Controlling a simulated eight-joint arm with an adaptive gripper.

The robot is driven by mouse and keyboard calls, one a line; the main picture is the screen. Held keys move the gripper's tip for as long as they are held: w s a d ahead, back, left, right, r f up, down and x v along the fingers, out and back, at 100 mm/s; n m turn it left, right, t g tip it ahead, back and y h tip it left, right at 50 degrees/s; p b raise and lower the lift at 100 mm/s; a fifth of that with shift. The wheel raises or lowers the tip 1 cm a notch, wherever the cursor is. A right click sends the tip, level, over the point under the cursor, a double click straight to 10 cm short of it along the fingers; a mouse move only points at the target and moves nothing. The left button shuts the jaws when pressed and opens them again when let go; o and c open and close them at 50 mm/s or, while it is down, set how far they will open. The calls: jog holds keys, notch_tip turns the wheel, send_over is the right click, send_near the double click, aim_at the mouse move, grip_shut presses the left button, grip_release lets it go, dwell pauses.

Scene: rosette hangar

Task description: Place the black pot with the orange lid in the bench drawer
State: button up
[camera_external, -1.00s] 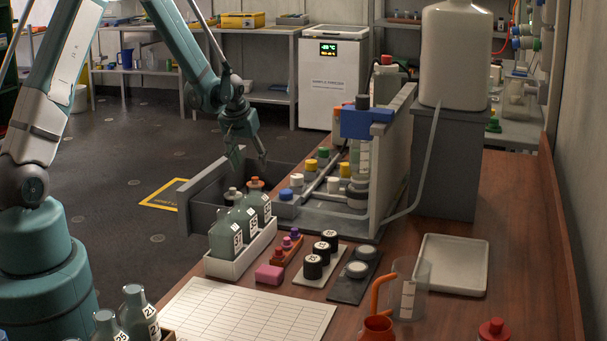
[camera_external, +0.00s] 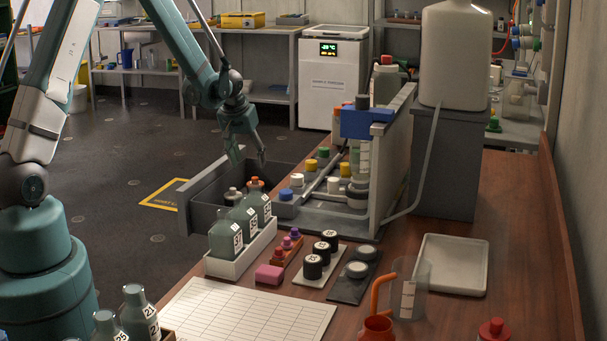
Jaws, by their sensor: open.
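My gripper (camera_external: 249,160) is open and points down above the bench drawer (camera_external: 202,207), with nothing seen between its fingers. The drawer is a dark grey open box, pulled out at the left side of the bench. Part of its inside is hidden behind bottles. An orange cap (camera_external: 255,183) shows in front of the drawer, at the top of the farthest teal bottle as far as I can tell. I cannot make out a black pot under an orange lid. Several black pots (camera_external: 313,267) on a pale board have dark tops with white labels.
Teal bottles (camera_external: 225,240) stand in a white tray (camera_external: 237,259) close to the drawer. Several coloured-lidded containers (camera_external: 297,180) stand behind the drawer, beside an upright panel (camera_external: 392,160). A pink block (camera_external: 269,275) and a grid sheet (camera_external: 250,312) lie nearer the front. A shallow white tray (camera_external: 452,265) is empty.

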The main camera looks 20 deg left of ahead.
jog(key=s+a+r+t, duration=0.1)
jog(key=s+a+r, duration=0.4)
jog(key=s+r, duration=0.4)
jog(key=s+a+r, duration=0.4)
jog(key=s+r, duration=0.3)
jog(key=r, duration=0.5)
jog(key=s+a+r, duration=0.2)
jog(key=s, duration=0.6)
jog(key=s+a+r+t, duration=0.1)
jog(key=s+a, duration=0.1)
jog(key=s, duration=0.6)
jog(key=s+a+r, duration=0.2)
jog(key=s+a, duration=0.1)
jog(key=s, duration=0.5)
jog(key=shift+s+r+t, duration=0.3)
jog(key=shift+r, duration=0.05)
jog(key=shift+a, duration=0.1)
